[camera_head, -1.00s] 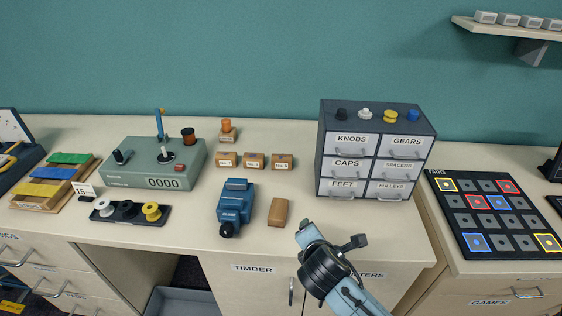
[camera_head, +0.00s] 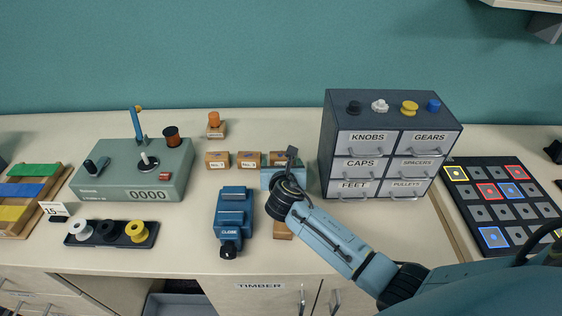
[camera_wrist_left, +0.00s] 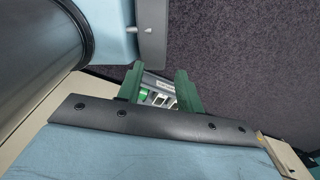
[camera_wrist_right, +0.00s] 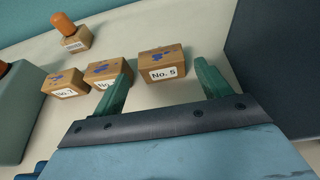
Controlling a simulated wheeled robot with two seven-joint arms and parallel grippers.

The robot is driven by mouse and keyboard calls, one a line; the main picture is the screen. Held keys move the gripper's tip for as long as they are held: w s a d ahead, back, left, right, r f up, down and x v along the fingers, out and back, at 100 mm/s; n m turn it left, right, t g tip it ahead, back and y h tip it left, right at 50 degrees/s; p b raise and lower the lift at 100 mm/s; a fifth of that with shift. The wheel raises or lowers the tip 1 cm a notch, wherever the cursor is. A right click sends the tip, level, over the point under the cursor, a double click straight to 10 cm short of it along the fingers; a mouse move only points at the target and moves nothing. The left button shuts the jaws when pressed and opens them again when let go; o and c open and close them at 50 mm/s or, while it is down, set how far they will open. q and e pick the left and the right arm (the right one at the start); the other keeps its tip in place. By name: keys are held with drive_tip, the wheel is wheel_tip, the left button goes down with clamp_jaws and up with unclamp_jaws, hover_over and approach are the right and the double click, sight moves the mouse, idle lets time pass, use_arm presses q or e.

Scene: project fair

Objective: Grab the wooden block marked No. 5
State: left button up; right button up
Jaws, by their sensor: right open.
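The block marked No. 5 (camera_wrist_right: 162,63) is a small wooden block with a white label and a blue patch on top. It stands at the right end of a row of three in the right wrist view. In the head view it (camera_head: 274,157) is partly hidden behind my right gripper (camera_head: 282,176). My right gripper (camera_wrist_right: 163,76) is open and empty, its green fingers pointing toward No. 5, which shows between and beyond the fingertips. My left gripper (camera_wrist_left: 160,74) is not in the head view; its green fingers are apart in the left wrist view.
Other wooden blocks (camera_head: 217,160) (camera_head: 249,160) stand left of No. 5, with an orange-knobbed stamp (camera_head: 214,125) behind. A drawer cabinet (camera_head: 391,150) stands close on the right. A blue vise (camera_head: 234,216) is in front, and a plain wooden block (camera_head: 282,230) is partly under my right arm.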

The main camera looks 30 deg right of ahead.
sight(282, 160)
drive_tip(key=shift+x, duration=0.9)
drive_tip(key=x, duration=0.1)
drive_tip(key=b+x, duration=0.1)
drive_tip(key=x, duration=0.1)
drive_tip(key=shift+f+b, duration=0.3)
drive_tip(key=shift+f, duration=0.1)
drive_tip(key=shift+w+d+f, duration=0.15)
drive_tip(key=shift+w+d, duration=0.05)
drive_tip(key=shift+w, duration=0.2)
use_arm(q)
drive_tip(key=shift+w+f, duration=0.4)
drive_tip(key=shift+w, duration=0.3)
drive_tip(key=shift+w+f, duration=0.4)
drive_tip(key=shift+w, duration=0.25)
use_arm(e)
drive_tip(key=c, duration=0.8)
